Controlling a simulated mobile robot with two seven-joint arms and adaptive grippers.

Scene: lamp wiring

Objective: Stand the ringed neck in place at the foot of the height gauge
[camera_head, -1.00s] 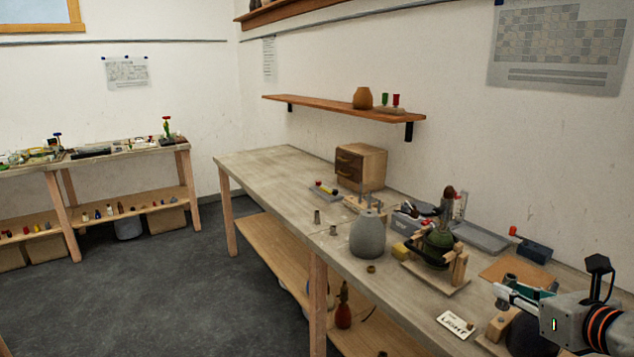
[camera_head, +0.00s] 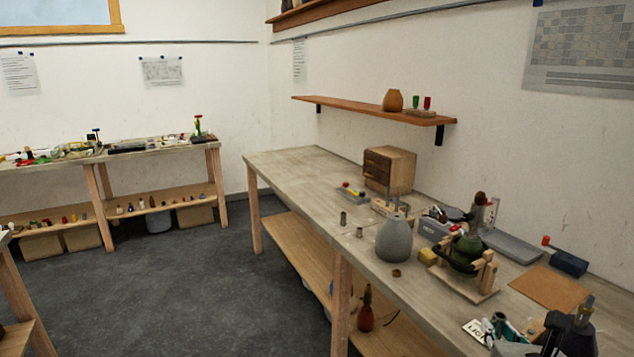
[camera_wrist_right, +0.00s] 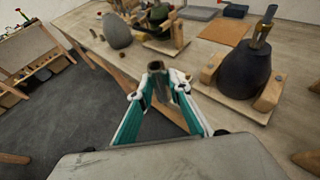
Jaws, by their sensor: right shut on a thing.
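My right gripper (camera_head: 497,327) is at the lower right of the head view. In the right wrist view its teal and white fingers (camera_wrist_right: 160,86) are shut on a small dark metal tube, taken as the ringed neck (camera_wrist_right: 155,67). Its rings are too small to make out. The tube stands roughly upright between the fingertips, over the bench's front edge. A pale upright plate (camera_head: 489,215), perhaps the height gauge, stands behind the green vessel on the bench; its foot is hidden. My left gripper is out of view.
A grey vase-shaped body (camera_head: 394,240) and a green vessel in a wooden cradle (camera_head: 482,291) stand on the bench. Two small tubes (camera_head: 343,218) stand left of the grey body. A dark body (camera_wrist_right: 258,78) sits clamped to the gripper's right. A brown mat (camera_head: 551,289) lies behind.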

